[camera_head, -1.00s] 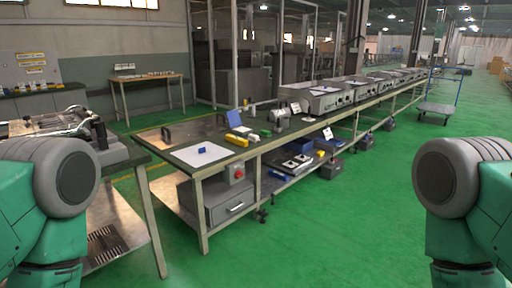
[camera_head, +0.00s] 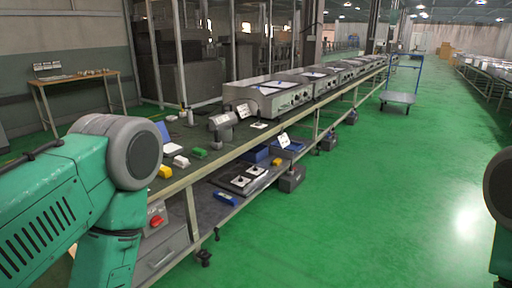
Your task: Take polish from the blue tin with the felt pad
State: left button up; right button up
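I cannot make out a blue tin for certain or a felt pad in this view. Blue things that do show are an upright blue panel (camera_head: 163,132) on the long bench and a small blue object (camera_head: 224,198) on its lower shelf. A green arm of mine with a grey joint covers the near left end of the bench. Part of my other arm shows at the right edge. Neither gripper is in view.
The long bench (camera_head: 235,147) runs away to the right with grey machines (camera_head: 282,97) on it. Yellow (camera_head: 165,172), white (camera_head: 181,161) and green (camera_head: 199,153) blocks lie near its left end. Open green floor (camera_head: 350,205) lies right of it, with a trolley (camera_head: 398,97) farther back.

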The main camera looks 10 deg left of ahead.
aim_at(181, 162)
jog(key=i+u, duration=0.1)
jog(key=i, duration=0.4)
jog(key=i+l+u, duration=0.15)
jog(key=i, duration=0.35)
jog(key=i+l+u, duration=0.1)
jog(key=i, duration=0.4)
jog(key=i+l+u, duration=0.1)
jog(key=i, duration=0.4)
jog(key=l, duration=0.1)
